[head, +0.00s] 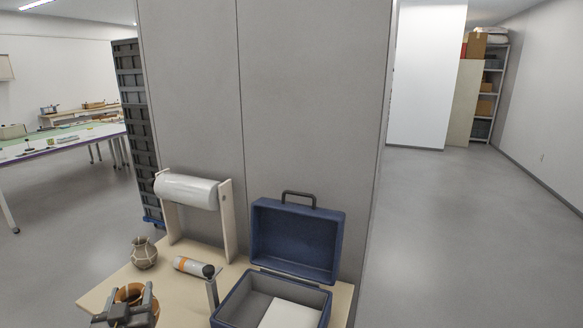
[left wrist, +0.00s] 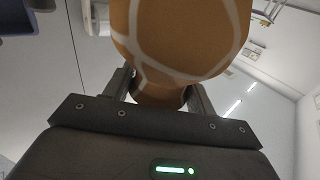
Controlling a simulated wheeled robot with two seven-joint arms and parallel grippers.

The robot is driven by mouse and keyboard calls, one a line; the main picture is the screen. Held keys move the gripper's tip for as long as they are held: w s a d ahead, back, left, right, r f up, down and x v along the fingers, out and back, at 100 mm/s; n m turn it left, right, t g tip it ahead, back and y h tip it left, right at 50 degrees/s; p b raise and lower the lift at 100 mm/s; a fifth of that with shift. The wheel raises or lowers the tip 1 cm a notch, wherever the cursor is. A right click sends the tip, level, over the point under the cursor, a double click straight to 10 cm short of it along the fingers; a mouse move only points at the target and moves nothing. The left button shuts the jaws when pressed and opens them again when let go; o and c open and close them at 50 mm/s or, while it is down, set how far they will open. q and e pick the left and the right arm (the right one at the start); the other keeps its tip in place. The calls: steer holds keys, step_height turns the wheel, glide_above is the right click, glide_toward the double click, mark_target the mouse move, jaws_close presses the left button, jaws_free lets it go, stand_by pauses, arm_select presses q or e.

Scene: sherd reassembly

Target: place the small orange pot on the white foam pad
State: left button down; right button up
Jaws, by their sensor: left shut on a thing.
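The small orange pot (head: 130,292) is at the bottom left of the head view, partly hidden by my left gripper (head: 128,306). In the left wrist view the pot (left wrist: 185,35) is large, orange-brown with pale lines, and sits between the two fingers of my left gripper (left wrist: 160,92), which is shut on it. The white foam pad (head: 290,315) lies inside the open blue case (head: 222,318), to the right of the gripper. The pad's near part is cut off by the picture edge. My right gripper is not in view.
A grey-beige pot (head: 144,252) stands on the pale table (head: 98,292). A white roll on a wooden stand (head: 188,190) and the case's raised lid (head: 297,238) are behind.

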arm_select(q)
steer(key=s+d+m+h, duration=0.1)
steer(key=d+m+h, duration=0.1)
steer(key=d, duration=0.7)
steer(key=s+d+m+t+h, duration=0.1)
steer(key=s+d+m+h, duration=0.1)
steer(key=d+h, duration=0.3)
steer(key=d, duration=0.4)
steer(key=shift+s+m, duration=0.3)
steer(key=shift+m, duration=0.1)
